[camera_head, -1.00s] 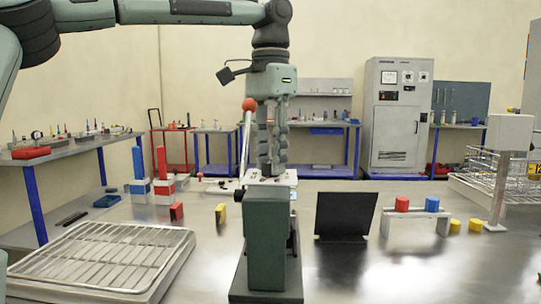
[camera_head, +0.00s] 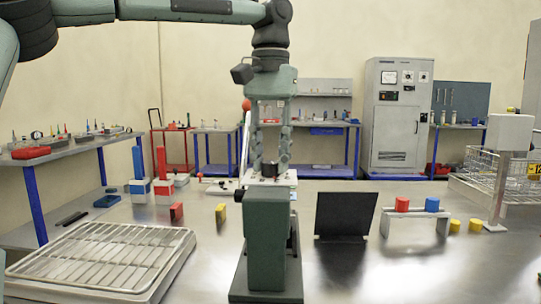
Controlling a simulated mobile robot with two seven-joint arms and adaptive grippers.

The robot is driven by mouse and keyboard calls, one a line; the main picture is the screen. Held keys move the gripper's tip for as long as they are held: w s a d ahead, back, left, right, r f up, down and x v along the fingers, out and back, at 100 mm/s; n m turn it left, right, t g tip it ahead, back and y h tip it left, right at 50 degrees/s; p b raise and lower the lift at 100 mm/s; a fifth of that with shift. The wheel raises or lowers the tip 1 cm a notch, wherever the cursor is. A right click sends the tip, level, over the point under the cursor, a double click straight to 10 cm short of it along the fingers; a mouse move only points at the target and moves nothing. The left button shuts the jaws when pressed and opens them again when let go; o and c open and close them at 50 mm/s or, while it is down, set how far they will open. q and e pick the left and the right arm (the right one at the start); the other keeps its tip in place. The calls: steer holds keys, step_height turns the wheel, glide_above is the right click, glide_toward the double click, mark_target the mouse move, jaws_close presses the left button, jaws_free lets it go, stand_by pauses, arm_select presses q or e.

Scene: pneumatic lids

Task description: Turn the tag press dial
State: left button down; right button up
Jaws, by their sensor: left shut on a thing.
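The tag press shows at the middle of the bench as a dark green upright body (camera_head: 268,235) on a flat base. A lever with a red ball knob (camera_head: 246,105) stands behind it on the left. A dark round dial (camera_head: 269,171) shows low behind the green body's top, by a pale plate (camera_head: 287,179). My left gripper (camera_head: 270,164) points straight down from above. Its fingers are on either side of the dial and shut on it. The lower part of the dial is partly hidden. My right gripper is not in view.
A wire-rack tray (camera_head: 185,270) lies at the front left. A black tilted panel (camera_head: 345,215) stands right of the press. A grey stand (camera_head: 415,229) with red and blue caps is farther right, near two yellow pieces. A wire basket (camera_head: 500,172) is at the far right.

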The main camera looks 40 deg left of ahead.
mark_target(271, 162)
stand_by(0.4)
arm_select(q)
steer(key=c, duration=1.2)
jaws_free()
steer(key=shift+r, duration=6)
